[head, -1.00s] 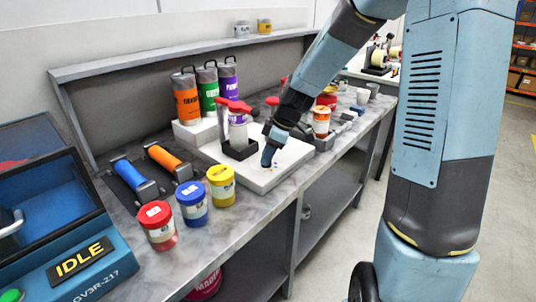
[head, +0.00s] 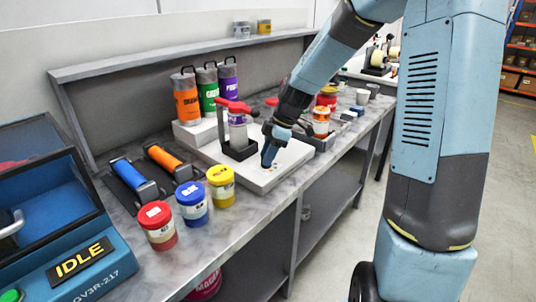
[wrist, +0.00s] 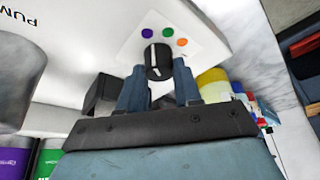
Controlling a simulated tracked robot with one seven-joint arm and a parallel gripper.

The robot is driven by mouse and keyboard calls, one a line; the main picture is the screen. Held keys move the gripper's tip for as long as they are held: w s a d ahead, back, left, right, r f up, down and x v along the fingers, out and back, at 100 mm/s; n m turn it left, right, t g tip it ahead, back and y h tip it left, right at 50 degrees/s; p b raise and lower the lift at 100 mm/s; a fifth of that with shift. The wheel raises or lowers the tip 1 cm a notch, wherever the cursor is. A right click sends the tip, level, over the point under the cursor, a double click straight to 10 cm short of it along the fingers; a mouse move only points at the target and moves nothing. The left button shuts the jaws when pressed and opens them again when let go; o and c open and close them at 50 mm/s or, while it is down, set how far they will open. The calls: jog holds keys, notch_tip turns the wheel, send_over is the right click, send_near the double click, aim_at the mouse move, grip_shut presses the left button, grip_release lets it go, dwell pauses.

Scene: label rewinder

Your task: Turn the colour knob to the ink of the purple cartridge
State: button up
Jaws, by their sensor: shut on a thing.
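The black colour knob (wrist: 158,60) shows in the wrist view between my two fingertips, with a white pointer line across it. Purple (wrist: 147,33), green (wrist: 168,32) and orange (wrist: 182,42) dots lie in an arc beyond it. The line points away from my gripper, toward the purple side, between the purple and green dots. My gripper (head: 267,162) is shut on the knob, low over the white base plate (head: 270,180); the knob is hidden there. The purple cartridge (head: 229,88) stands upright at the back, right of the green (head: 208,98) and orange (head: 187,106) cartridges.
A red-handled press (head: 238,135) stands just left of my gripper. Red (head: 158,230), blue (head: 192,210) and yellow (head: 221,192) lidded jars line the front edge. More jars stand close to the right. A blue machine (head: 75,240) marked IDLE is at the left.

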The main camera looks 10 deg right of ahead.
jog(key=o, duration=1)
jog(key=shift+o, duration=0.2)
jog(key=shift+d, duration=0.1)
jog(key=v, duration=1.3)
jog(key=shift+d+r, duration=0.15)
jog(key=shift+r, duration=0.1)
jog(key=shift+w, duration=0.1)
jog(key=s+d+r+m+t+h, duration=0.1)
jog(key=s+d+r+m+t, duration=0.1)
jog(key=s+m, duration=0.4)
jog(key=s+d+r+m+t+h, duration=0.1)
jog(key=s+d+r+m+h, duration=0.1)
jog(key=s+m, duration=0.4)
jog(key=s+d+r+m+t+h, duration=0.1)
jog(key=s+m, duration=0.5)
jog(key=s, duration=0.8)
jog(key=shift+d+r+t, duration=0.65)
jog(key=shift+d+t, duration=0.15)
jog(key=shift+d, duration=0.25)
